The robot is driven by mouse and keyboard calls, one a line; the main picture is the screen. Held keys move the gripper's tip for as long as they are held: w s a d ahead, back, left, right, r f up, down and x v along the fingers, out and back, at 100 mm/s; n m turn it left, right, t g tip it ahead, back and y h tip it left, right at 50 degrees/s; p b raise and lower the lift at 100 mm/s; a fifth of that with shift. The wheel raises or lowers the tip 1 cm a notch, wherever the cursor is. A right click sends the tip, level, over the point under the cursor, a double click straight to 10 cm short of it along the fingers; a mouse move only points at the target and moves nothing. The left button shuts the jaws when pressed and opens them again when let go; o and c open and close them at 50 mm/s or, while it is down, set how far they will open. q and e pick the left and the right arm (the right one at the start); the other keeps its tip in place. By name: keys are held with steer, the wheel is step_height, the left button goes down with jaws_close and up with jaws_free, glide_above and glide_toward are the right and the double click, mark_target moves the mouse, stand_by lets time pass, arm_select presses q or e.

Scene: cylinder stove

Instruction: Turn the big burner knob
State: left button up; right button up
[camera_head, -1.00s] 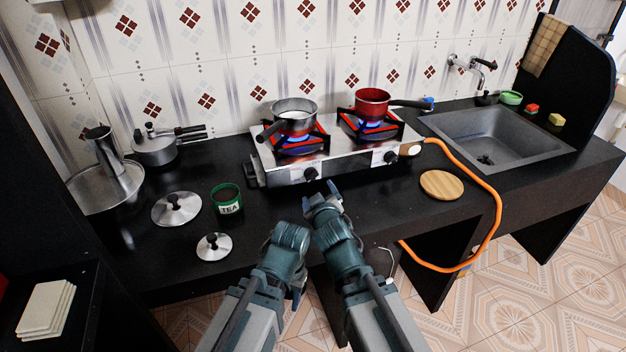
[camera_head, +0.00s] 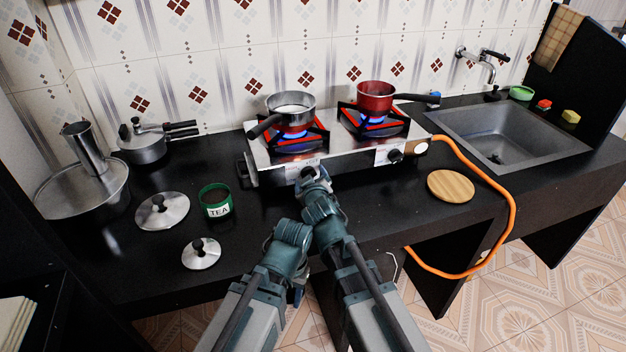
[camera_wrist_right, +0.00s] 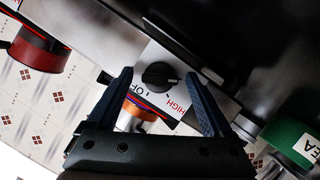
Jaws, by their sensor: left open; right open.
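The stove (camera_head: 345,155) has two lit burners and a dark knob under each. The left knob (camera_head: 308,171) is partly covered by my right gripper (camera_head: 314,178) in the head view. The right wrist view shows this black round knob (camera_wrist_right: 158,76) on a white panel with HIGH lettering, between the spread fingers of my right gripper (camera_wrist_right: 165,82). The gripper is open and not closed on it; contact cannot be told. The right knob (camera_head: 395,156) is clear. Which burner is the big one cannot be told. My left gripper (camera_head: 297,292) is open, low before the counter edge, mostly hidden.
A grey saucepan (camera_head: 291,107) and a red pan (camera_head: 375,97) stand over the flames. A green TEA tin (camera_head: 215,201) and lids stand left. An orange hose (camera_head: 510,205) curves right past a wooden disc (camera_head: 451,186). The counter between tin and gripper is clear.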

jaws_close()
stand_by(0.5)
